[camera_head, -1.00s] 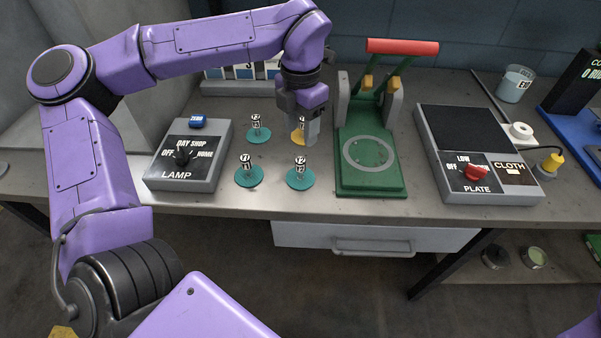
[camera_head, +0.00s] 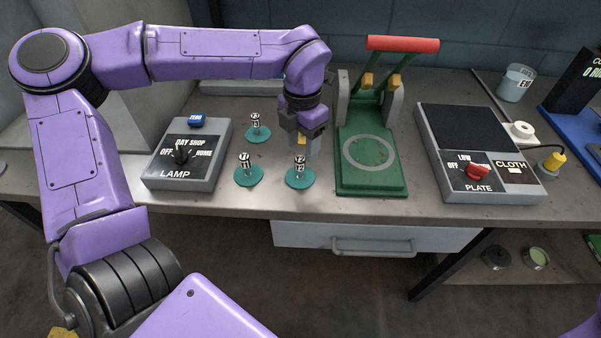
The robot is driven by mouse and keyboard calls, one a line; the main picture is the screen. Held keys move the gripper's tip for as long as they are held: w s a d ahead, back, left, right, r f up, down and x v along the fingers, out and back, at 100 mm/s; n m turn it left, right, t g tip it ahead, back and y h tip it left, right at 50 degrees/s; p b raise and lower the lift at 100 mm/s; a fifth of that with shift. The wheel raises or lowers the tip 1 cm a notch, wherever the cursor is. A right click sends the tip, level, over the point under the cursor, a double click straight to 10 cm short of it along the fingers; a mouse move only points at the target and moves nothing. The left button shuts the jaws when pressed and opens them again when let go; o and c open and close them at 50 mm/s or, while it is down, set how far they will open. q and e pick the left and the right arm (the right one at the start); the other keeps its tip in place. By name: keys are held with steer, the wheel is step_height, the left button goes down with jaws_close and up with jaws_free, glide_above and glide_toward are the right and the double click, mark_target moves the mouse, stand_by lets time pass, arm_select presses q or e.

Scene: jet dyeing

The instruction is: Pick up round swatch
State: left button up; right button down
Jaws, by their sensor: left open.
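Several round swatches stand on the steel bench, each a flat disc with a small labelled post. Three are teal: the back left swatch (camera_head: 256,133), the front left swatch (camera_head: 248,176) and the front right swatch (camera_head: 300,178). My right gripper is out of view.
The lamp switch box (camera_head: 187,158) stands left of the swatches. A green press (camera_head: 369,170) with a red handle (camera_head: 402,45) stands close on the right. Further right are the plate unit (camera_head: 478,160) and a beaker (camera_head: 516,83). The bench's front edge lies just before the swatches.

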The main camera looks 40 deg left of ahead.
mark_target(300, 159)
arm_select(q)
steer(key=f, duration=0.2)
steer(key=f+p, duration=0.1)
steer(key=f, duration=0.4)
steer(key=shift+a+f, duration=0.3)
jaws_close()
